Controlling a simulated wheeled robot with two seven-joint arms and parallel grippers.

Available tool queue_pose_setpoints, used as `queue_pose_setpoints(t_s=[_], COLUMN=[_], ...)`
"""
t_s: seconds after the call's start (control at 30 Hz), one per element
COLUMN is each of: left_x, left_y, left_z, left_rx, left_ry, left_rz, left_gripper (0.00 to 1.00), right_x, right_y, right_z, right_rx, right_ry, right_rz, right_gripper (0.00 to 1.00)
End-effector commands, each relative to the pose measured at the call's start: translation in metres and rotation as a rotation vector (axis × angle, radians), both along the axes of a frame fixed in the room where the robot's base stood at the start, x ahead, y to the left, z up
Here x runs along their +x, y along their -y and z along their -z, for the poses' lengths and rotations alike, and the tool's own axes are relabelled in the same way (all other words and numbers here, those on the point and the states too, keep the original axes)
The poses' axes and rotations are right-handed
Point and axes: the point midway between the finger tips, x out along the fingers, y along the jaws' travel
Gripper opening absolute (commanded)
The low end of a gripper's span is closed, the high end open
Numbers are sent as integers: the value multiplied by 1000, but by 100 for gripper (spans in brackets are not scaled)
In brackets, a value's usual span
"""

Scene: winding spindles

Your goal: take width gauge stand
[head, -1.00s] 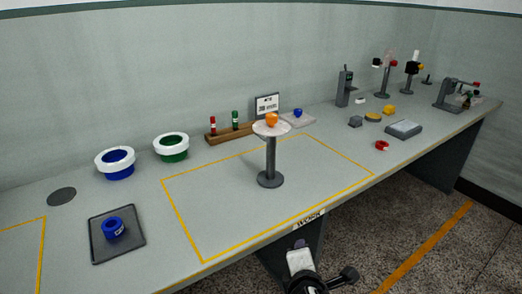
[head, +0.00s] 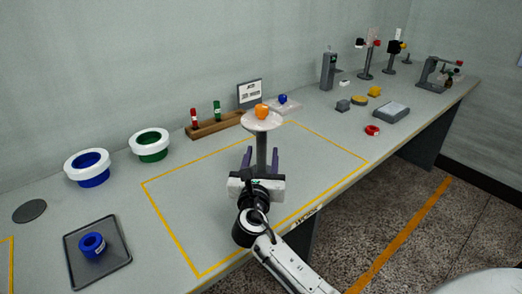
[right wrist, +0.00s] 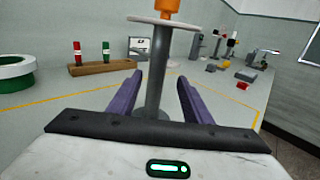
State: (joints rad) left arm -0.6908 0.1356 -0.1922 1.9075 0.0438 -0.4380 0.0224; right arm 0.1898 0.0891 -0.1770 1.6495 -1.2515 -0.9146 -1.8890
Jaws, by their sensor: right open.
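The stand (head: 262,123), which I take for the width gauge stand, is upright inside the yellow outline. It has a pale round top, a grey post and an orange piece on top. My right gripper (head: 261,152) is open, low over the table in front of the stand. In the right wrist view the grey post (right wrist: 157,85) rises between the two purple fingers of the gripper (right wrist: 160,77), with gaps on both sides. The gripper hides the stand's base in the head view. My left gripper is not in view.
A dark tray (head: 122,262) with a blue spool (head: 92,245) lies at front left. White-rimmed blue (head: 88,182) and green (head: 150,157) rings stand behind it. A wooden rack (head: 214,127) and a small sign (head: 249,93) are behind the stand. Several devices fill the far right.

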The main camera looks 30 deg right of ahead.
Motion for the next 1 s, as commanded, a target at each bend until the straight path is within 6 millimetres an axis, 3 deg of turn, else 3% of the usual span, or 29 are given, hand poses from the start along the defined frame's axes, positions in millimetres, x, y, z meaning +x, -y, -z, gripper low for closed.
queue_pose_setpoints(t_s=[0.3, 0.6, 0.63, 0.9, 1.0], left_x=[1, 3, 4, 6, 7], left_y=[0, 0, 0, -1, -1], left_z=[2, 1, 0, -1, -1], left_rx=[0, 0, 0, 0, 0], left_ry=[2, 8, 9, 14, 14], left_rz=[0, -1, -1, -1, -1], left_gripper=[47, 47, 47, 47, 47], right_x=[37, 42, 42, 41, 42], right_y=[24, 28, 28, 28, 28], right_z=[6, 7, 7, 7, 4], right_rx=[2, 3, 3, 2, 0], right_ry=[1, 1, 1, 1, 4], right_rz=[1, 0, 0, 0, 0], right_gripper=[45, 45, 43, 0, 0])
